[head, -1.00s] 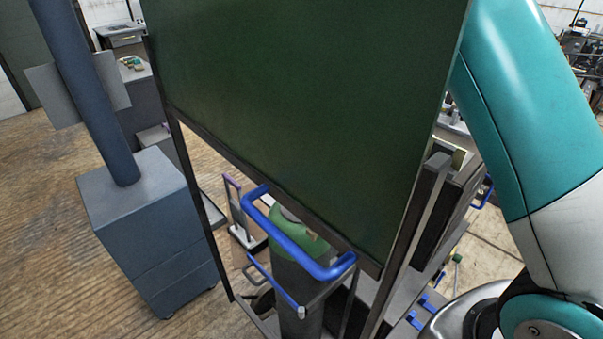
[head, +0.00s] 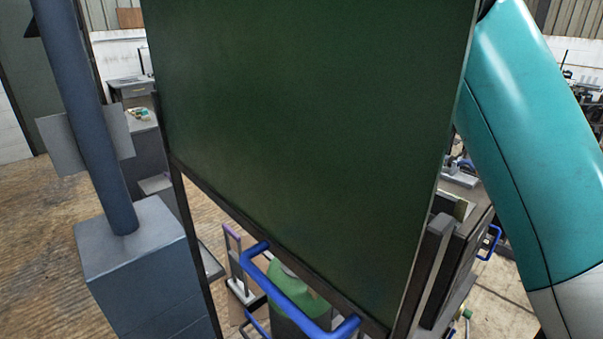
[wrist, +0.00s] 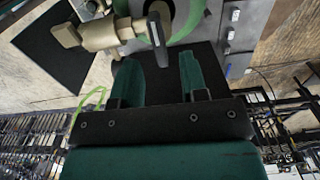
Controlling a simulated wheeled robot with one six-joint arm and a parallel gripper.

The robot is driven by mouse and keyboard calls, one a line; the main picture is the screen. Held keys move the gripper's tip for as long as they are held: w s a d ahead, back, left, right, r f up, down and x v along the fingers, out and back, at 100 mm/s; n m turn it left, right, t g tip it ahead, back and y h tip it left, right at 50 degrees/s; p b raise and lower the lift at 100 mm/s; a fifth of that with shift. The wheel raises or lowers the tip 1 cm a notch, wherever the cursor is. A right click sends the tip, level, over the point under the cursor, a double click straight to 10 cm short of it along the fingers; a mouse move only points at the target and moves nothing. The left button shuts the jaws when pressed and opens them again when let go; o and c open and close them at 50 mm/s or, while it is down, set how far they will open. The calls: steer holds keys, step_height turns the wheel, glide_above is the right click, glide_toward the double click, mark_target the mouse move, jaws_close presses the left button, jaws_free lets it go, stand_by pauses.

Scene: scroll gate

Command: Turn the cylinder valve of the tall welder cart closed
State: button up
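In the wrist view, a brass cylinder valve (wrist: 97,33) with a dark handle (wrist: 159,30) shows at the top, over the green cylinder top (wrist: 190,15). My gripper (wrist: 162,75) is open, its two dark green fingers apart and pointing at the valve handle. The handle lies beyond the fingertips, roughly in line with the gap; nothing is visibly held. In the head view, the cart's blue handle (head: 258,275) and part of the green-topped cylinder (head: 293,290) show at the bottom. My gripper and the valve are not visible there.
A large dark green panel (head: 310,130) blocks the middle of the head view. A blue-grey cabinet with a post (head: 140,250) stands at left. A dark bench (head: 455,270) is at right. Wooden floor (head: 35,260) is clear at far left.

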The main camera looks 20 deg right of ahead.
step_height(320, 180, up, 14)
steer(key=b, duration=0.2)
steer(key=shift+f, duration=0.2)
